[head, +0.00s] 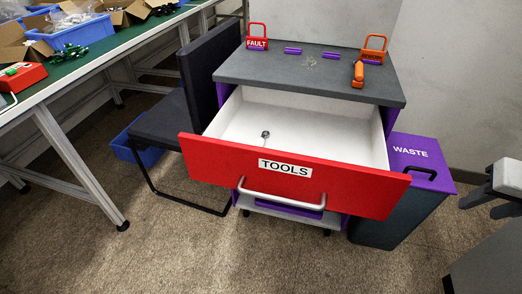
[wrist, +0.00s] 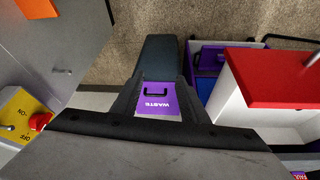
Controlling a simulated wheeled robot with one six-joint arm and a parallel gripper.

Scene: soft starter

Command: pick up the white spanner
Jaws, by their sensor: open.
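A small spanner (head: 265,134) lies in the open drawer, its round grey ring end showing near the left middle. A short pale length of its handle shows, and the rest is hidden behind the drawer's red front (head: 300,178) marked TOOLS. My gripper (head: 489,204) is at the right edge of the head view, well apart from the drawer. In the wrist view my gripper (wrist: 159,84) is open and empty, with the WASTE bin's purple lid seen between its fingers. The spanner is not visible in the wrist view.
The drawer cabinet's grey top (head: 310,76) carries a red FAULT tag (head: 257,37) and orange tools. A WASTE bin (head: 418,158) stands right of the drawer. A dark chair (head: 175,120) and a workbench (head: 85,70) are left. Floor in front is clear.

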